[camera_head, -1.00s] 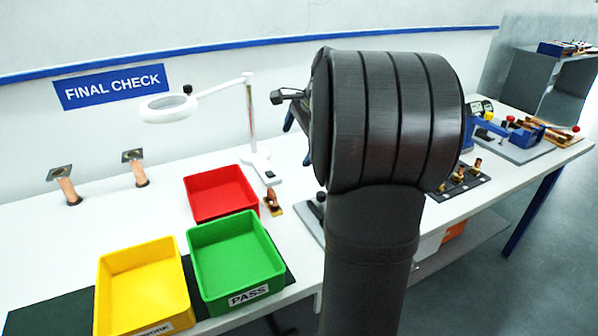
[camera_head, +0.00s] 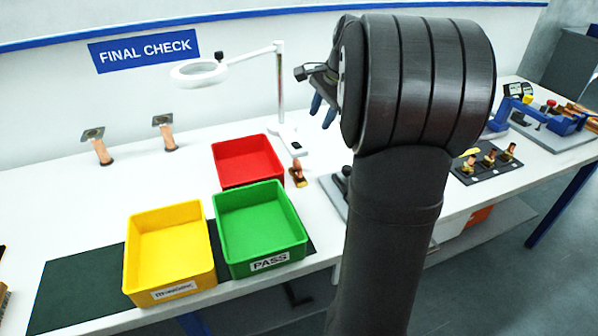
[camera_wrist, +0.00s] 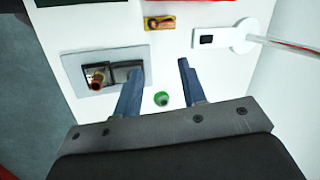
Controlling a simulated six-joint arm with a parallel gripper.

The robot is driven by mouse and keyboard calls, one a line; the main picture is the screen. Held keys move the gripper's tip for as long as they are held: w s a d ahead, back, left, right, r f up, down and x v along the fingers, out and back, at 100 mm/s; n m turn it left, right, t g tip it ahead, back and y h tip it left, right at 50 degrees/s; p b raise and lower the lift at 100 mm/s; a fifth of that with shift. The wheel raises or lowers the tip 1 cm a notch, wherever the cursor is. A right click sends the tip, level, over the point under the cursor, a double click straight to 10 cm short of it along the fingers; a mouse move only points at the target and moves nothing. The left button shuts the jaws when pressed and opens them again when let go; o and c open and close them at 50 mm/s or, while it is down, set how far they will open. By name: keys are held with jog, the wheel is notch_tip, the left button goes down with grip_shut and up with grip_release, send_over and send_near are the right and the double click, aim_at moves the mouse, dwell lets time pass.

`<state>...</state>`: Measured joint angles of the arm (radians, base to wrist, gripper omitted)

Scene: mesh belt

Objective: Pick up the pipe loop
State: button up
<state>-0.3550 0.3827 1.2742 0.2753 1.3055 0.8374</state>
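I cannot tell for certain which piece is the pipe loop. A small copper and brass piece (camera_head: 297,174) lies on the white table beside the red bin; it also shows at the top of the wrist view (camera_wrist: 160,22). Another copper-ended piece (camera_wrist: 97,78) is at a dark block on a grey plate, left of my fingers. My gripper (camera_wrist: 159,67) is open and empty, with its blue fingers apart above the table. In the head view my arm hides part of the gripper and the table under it.
Red (camera_head: 246,160), green (camera_head: 262,228) and yellow (camera_head: 170,255) bins stand at the front left. A magnifier lamp (camera_head: 281,100) stands behind. Copper pipes (camera_head: 103,152) stand at the back left. Several brass-and-copper parts sit on a black board (camera_head: 488,164) right. A green button (camera_wrist: 162,98) shows between my fingers.

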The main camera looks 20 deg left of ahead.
jog(key=s+a+f+n+h, duration=0.1)
jog(key=a+f+n+h, duration=0.3)
jog(key=a+n, duration=0.85)
jog(key=n+h, duration=0.1)
jog(key=n, duration=0.2)
send_near(297, 160)
notch_tip(297, 160, down, 6)
jog(key=s, duration=0.1)
jog(key=shift+m+t, duration=0.25)
jog(key=shift+t, duration=0.05)
jog(key=shift+w+d+f, duration=0.25)
jog(key=shift+w+f, duration=0.05)
jog(key=shift+f, duration=0.5)
jog(key=shift+w+d+f, duration=0.2)
jog(key=shift+w+f, duration=0.1)
jog(key=shift+f, duration=0.5)
jog(key=shift+w+d+f, duration=0.25)
jog(key=shift+w+f, duration=0.05)
jog(key=shift+f, duration=0.5)
grip_shut()
